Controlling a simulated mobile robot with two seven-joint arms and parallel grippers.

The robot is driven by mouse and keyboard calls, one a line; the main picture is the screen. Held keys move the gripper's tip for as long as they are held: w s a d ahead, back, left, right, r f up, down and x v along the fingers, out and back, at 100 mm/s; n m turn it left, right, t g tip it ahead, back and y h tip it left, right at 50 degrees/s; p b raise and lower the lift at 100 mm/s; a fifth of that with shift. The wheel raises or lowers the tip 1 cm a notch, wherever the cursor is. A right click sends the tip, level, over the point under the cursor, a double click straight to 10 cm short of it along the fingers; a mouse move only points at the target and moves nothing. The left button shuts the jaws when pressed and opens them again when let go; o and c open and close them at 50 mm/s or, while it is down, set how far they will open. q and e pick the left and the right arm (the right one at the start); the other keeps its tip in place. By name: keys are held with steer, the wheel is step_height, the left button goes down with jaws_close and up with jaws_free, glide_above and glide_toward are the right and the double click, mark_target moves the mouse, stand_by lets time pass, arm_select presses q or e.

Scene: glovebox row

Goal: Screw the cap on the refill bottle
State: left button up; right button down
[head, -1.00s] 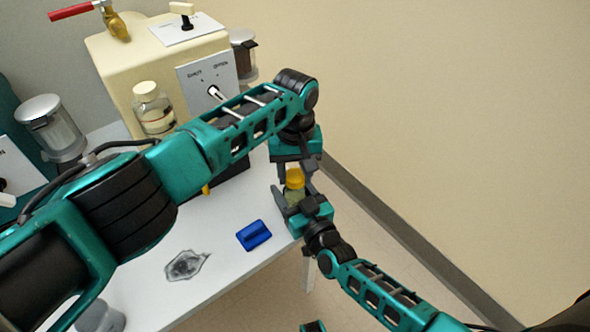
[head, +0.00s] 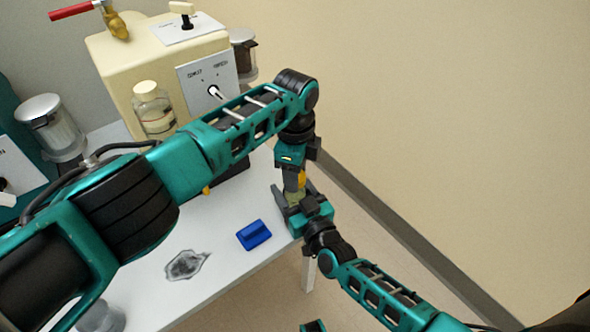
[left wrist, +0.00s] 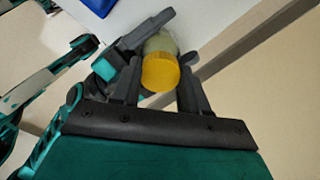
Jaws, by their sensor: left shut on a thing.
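The yellow cap (head: 301,179) sits on top of the small greenish refill bottle (head: 293,196), over the table's right end. My left gripper (head: 294,178) points down from above with its fingers shut on the cap. The cap also shows between its fingers in the left wrist view (left wrist: 160,73), with the bottle (left wrist: 160,42) behind it. My right gripper (head: 294,199) comes from the lower right and is shut around the bottle's body, holding it upright. Part of the bottle and cap is hidden by fingers. I cannot tell how far the thread is engaged.
A clear jar with a cream lid (head: 152,108) stands by the cream machine (head: 135,60). Open floor lies right of the table edge.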

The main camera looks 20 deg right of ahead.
arm_select(q)
steer(key=m, duration=1)
steer(key=shift+m, duration=0.3)
steer(key=o, duration=1.3)
steer(key=shift+c, duration=0.2)
steer(key=shift+r, duration=0.1)
step_height(320, 180, up, 12)
arm_select(e)
steer(key=shift+c, duration=0.7)
jaws_free()
steer(key=shift+s, duration=0.1)
